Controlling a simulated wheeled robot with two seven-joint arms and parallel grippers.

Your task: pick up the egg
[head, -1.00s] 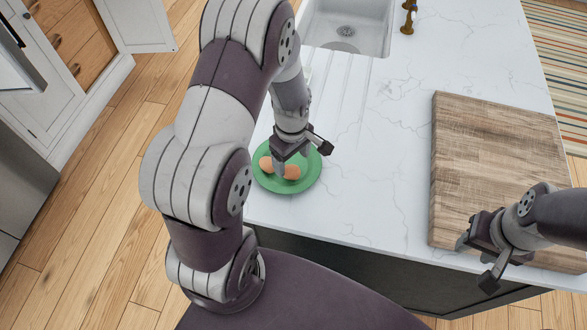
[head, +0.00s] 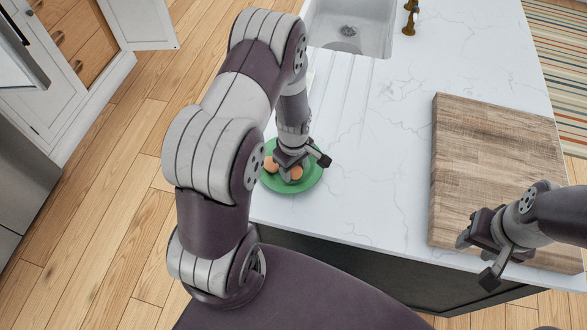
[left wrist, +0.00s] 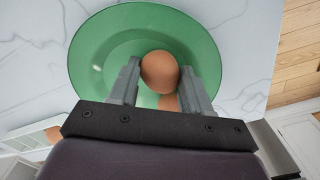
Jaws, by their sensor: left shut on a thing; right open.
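A green plate (head: 308,183) with two brown eggs stands on the white counter, near its left edge. My left gripper (head: 288,176) reaches down over the plate. In the left wrist view its two fingers are shut on an egg (left wrist: 160,71), one finger on each side, and the green plate (left wrist: 110,30) lies behind. The other egg (left wrist: 168,102) is partly hidden by the held egg and the gripper body. In the head view the gripper partly covers the eggs. My right gripper (head: 475,260) is open and empty by the cutting board's front edge.
A wooden cutting board (head: 495,150) lies at the right of the counter (head: 385,175). A sink (head: 350,25) with a brass tap (head: 410,18) is at the back. The counter between plate and board is clear.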

